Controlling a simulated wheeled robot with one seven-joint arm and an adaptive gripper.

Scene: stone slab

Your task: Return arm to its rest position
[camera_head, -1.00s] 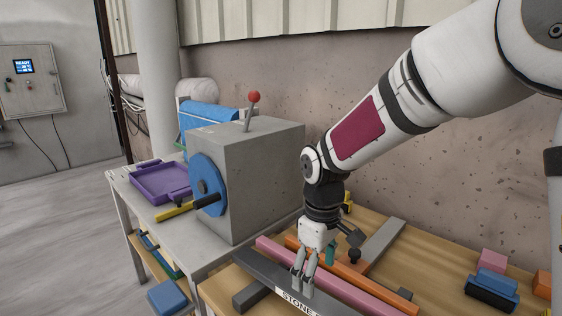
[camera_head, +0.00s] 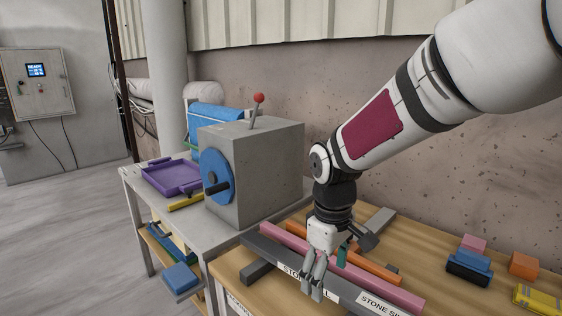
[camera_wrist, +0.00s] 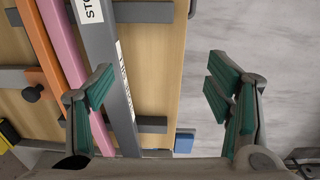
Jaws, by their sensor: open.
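My gripper (camera_head: 316,288) is over the front edge of the wooden table, by the dark grey bar with the white "STONE" label (camera_head: 375,303). In the wrist view my gripper (camera_wrist: 162,105) shows two spread fingers with green pads and nothing between them. The labelled dark grey bar (camera_wrist: 105,60) passes beside the left finger in that view; whether they touch cannot be told. My arm reaches down from the upper right.
A pink bar (camera_head: 382,286) and an orange bar (camera_head: 372,267) lie beside the grey bar. A grey machine (camera_head: 268,170) with a blue wheel (camera_head: 214,170) stands left, near a purple tray (camera_head: 165,180). Coloured blocks (camera_head: 470,262) sit on the right.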

